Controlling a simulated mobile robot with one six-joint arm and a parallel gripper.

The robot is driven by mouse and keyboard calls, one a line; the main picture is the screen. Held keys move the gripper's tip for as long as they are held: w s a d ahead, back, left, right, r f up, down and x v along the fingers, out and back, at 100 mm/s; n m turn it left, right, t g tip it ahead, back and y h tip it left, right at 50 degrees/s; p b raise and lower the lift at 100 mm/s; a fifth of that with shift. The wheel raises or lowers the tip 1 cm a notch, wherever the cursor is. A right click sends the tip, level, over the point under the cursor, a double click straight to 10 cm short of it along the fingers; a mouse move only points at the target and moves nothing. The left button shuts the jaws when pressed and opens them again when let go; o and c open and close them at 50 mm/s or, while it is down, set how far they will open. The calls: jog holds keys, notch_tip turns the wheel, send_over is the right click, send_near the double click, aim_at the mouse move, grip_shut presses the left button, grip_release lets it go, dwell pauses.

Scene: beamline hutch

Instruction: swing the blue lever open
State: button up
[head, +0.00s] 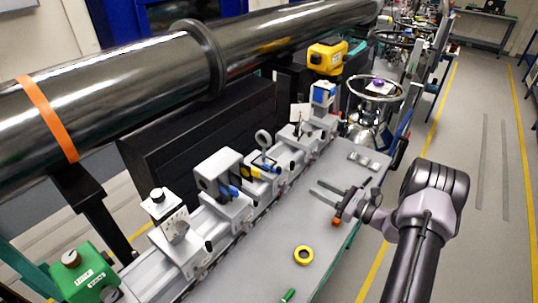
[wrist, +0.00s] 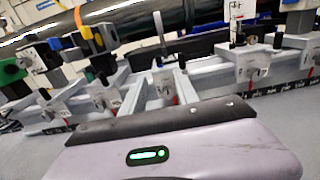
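Small blue parts sit on the rail-mounted instruments. The wrist view shows a blue part (wrist: 55,43) at upper left, beyond my gripper's housing.
A long metal pipe (head: 130,85) runs behind the rail. A yellow device (head: 327,58) and a handwheel (head: 376,88) stand farther back. Open floor lies right of the bench.

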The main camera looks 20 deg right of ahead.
aim_at(281, 169)
jog(key=b+x, duration=0.1)
jog(key=x, duration=1.6)
jog(key=shift+s+a+b, duration=0.15)
jog(key=shift+b, duration=0.15)
grip_shut()
